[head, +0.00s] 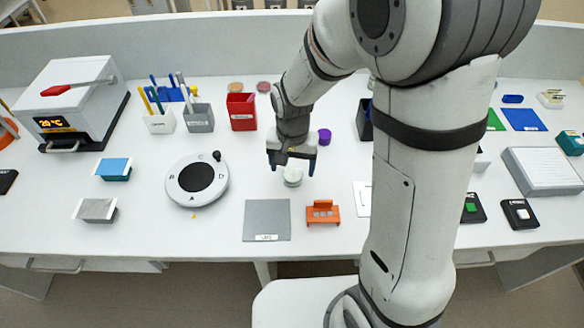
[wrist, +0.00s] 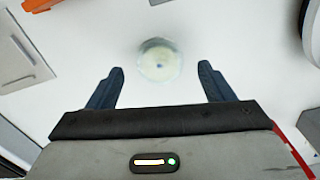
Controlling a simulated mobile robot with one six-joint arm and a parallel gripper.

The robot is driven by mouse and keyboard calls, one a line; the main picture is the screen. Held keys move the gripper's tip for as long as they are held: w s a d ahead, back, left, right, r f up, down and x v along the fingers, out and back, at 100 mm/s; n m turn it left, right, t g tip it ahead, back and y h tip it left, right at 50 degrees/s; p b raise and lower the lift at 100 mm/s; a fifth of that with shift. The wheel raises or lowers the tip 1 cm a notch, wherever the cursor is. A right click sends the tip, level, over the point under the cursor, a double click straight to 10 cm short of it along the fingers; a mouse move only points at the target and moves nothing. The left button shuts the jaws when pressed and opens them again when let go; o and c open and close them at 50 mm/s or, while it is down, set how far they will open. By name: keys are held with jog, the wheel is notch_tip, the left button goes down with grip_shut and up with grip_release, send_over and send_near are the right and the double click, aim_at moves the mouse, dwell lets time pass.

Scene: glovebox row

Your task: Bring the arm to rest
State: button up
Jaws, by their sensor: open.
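My gripper (head: 292,166) is open, with its two dark blue fingers pointing down over the white bench. It also shows in the wrist view (wrist: 160,84), where nothing is between the fingers. A small round jar with a pale lid (head: 292,176) stands on the bench just below and in front of the fingertips in the head view. In the wrist view the jar (wrist: 160,62) is ahead of the fingers and apart from them. My arm is bent forward over the bench, and its column hides part of the bench right of centre.
A grey mat (head: 267,220) and an orange holder (head: 323,212) lie near the front edge. A round white device with a dark disc (head: 197,179) stands to the left. A red bin (head: 242,111) and pen holders (head: 199,117) stand behind. A purple cup (head: 324,136) is close to the arm.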

notch_tip(320, 180, up, 6)
jog(key=s+d+r+n+t, duration=0.2)
jog(key=s+d+r+t, duration=0.1)
jog(key=s+d+r, duration=0.6)
jog(key=s+d, duration=0.3)
jog(key=shift+s+d+r+n, duration=0.15)
jog(key=shift+r+n, duration=0.15)
